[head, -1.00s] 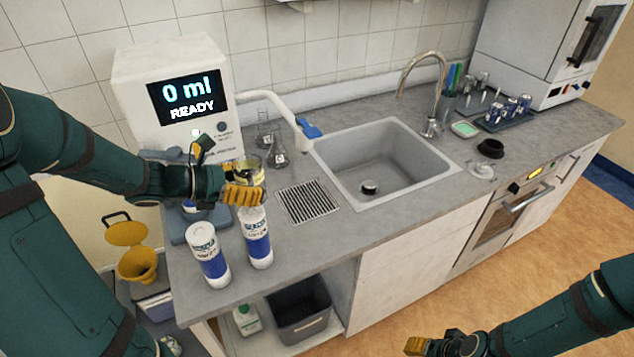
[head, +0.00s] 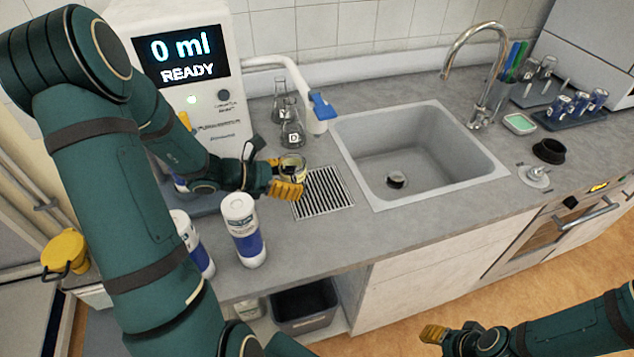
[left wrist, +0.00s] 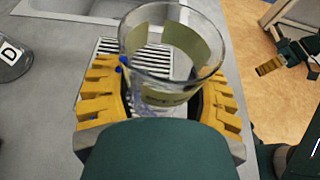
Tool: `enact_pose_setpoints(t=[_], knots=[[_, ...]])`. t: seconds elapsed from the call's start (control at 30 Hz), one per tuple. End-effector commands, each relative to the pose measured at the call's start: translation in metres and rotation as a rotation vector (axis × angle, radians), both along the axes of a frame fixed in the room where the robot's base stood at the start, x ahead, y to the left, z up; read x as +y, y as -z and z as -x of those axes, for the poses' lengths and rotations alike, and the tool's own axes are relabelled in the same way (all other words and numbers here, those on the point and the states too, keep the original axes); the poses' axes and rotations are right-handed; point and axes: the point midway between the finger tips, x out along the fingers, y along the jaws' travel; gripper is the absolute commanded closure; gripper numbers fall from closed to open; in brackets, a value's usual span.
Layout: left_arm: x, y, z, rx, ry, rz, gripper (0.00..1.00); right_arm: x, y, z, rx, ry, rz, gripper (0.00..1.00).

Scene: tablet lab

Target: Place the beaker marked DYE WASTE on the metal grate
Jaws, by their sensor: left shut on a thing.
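My left gripper (head: 280,178) is shut on a clear glass beaker (head: 292,163). In the left wrist view the beaker (left wrist: 172,60) stands between the yellow fingers (left wrist: 165,85) and bears pale yellow labels whose writing I cannot read. The metal grate (head: 328,194) is set in the counter left of the sink. The beaker is at the grate's back left edge in the head view; the grate (left wrist: 108,46) shows behind it in the wrist view. I cannot tell whether they touch. My right gripper (head: 433,333) is low at the front, away from the counter; its opening is unclear.
A white bottle (head: 243,230) stands left of the grate, with another beside it partly behind my arm. Flasks (head: 292,130) stand behind the grate, near a blue-tipped spout (head: 321,107). The sink (head: 420,150) lies right. The counter before the grate is clear.

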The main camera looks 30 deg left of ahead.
Motion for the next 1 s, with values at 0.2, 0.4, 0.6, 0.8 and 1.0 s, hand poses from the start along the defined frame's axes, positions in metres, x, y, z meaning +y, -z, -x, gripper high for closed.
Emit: enact_pose_setpoints(t=[0.2, 0.4, 0.6, 0.8, 1.0], knots=[[0.000, 0.052, 0.000, 0.003, -0.001, 0.004, 0.82, 0.001, 0.013, 0.004, 0.008, -0.006, -0.002, 0.53], [-0.006, 0.052, -0.030, -0.003, 0.003, -0.001, 0.82, 0.001, 0.011, 0.004, 0.009, -0.008, -0.003, 0.53], [-0.007, 0.052, -0.042, -0.001, 0.000, -0.001, 0.82, 0.001, 0.012, 0.004, 0.008, -0.006, -0.002, 0.53], [-0.012, 0.052, -0.066, -0.002, 0.003, -0.001, 0.82, 0.001, 0.012, 0.004, 0.008, -0.006, -0.002, 0.53], [-0.014, 0.064, -0.079, 0.001, -0.001, 0.001, 0.82, 0.001, 0.015, 0.004, 0.009, -0.008, -0.003, 0.53]])
